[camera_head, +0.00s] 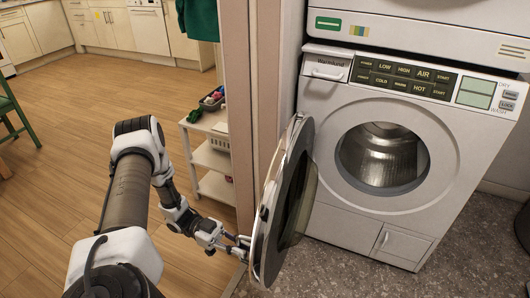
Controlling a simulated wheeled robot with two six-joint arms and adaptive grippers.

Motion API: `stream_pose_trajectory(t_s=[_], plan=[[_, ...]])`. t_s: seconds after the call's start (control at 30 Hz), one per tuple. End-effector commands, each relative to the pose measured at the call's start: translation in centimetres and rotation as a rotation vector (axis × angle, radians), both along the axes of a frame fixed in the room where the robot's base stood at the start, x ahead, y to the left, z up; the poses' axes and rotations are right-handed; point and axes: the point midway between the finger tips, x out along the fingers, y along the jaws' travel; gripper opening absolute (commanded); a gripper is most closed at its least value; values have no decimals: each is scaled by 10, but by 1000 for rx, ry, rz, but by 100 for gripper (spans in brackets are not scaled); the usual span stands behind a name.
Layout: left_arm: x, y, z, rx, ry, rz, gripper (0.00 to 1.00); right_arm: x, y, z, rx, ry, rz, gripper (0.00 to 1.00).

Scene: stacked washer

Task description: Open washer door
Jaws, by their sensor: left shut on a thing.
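The washer (322,190) stands at the right, white, with a round opening and the metal drum (385,155) showing inside. Its round door (293,208) is swung wide open to the left of the opening and is seen nearly edge-on. My left gripper (243,241) is at the lower left rim of the door, shut on the door's edge or handle; the exact contact is small and partly hidden by the rim. My right gripper is not in view.
A door frame post (244,100) stands behind the washer door. A white shelf cart (212,155) with items on top is left of the post. Wooden floor (70,180) lies open at left. A second appliance (430,30) sits above the washer.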

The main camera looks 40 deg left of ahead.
Motion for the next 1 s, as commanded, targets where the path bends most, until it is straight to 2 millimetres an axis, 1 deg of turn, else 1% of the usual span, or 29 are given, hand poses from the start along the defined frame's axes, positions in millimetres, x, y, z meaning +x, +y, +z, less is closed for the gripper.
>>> stream_pose_trajectory(t_s=[0.03, 0.1, 0.23, 0.37, 0.67, 0.7, 0.73, 1.0], plan=[[-3, 8, 1, 3, 5, 0, 0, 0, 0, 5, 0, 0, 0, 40], [-5, 17, 1, 3, 5, -1, 0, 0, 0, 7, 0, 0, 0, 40], [-7, 28, 0, 0, 4, -1, 0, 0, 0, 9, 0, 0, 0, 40], [-7, 32, -1, 0, 3, -1, 0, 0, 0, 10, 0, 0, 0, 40], [-7, 32, -1, 0, 3, -1, 0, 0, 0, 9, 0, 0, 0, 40], [-7, 32, -1, 0, 3, -1, 19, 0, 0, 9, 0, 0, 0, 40], [-7, 32, -1, 0, 3, -1, 24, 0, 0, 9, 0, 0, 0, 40], [-7, 32, -1, 0, 1, 0, 24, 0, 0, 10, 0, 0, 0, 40]])
